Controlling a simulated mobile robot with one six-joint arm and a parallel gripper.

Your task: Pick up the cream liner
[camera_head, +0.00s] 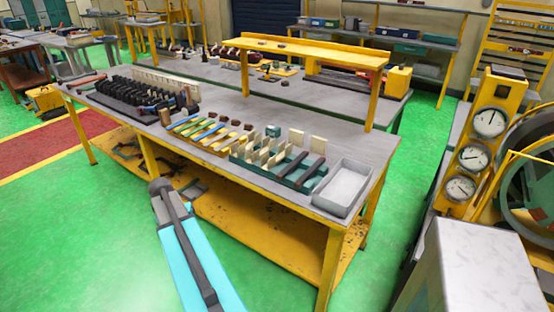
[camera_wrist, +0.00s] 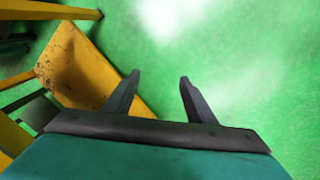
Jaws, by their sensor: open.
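Several thin cream pieces, which look like the cream liners (camera_head: 265,152), stand upright in a green rack near the right end of the workbench in the head view. Which one the task means cannot be told. My gripper (camera_wrist: 158,82) shows in the wrist view with two dark fingers apart and nothing between them. It faces the green floor beside a yellow shelf. In the head view my blue and dark arm is in front of the bench, away from the liners. No liner shows in the wrist view.
The workbench (camera_head: 342,222) also holds a grey tray (camera_head: 342,188) at the right, dark bars across the rack, yellow and blue strips, and rows of black parts at the left. A yellow lower shelf (camera_head: 255,222) juts below. A gauge stand (camera_head: 482,140) is at the right.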

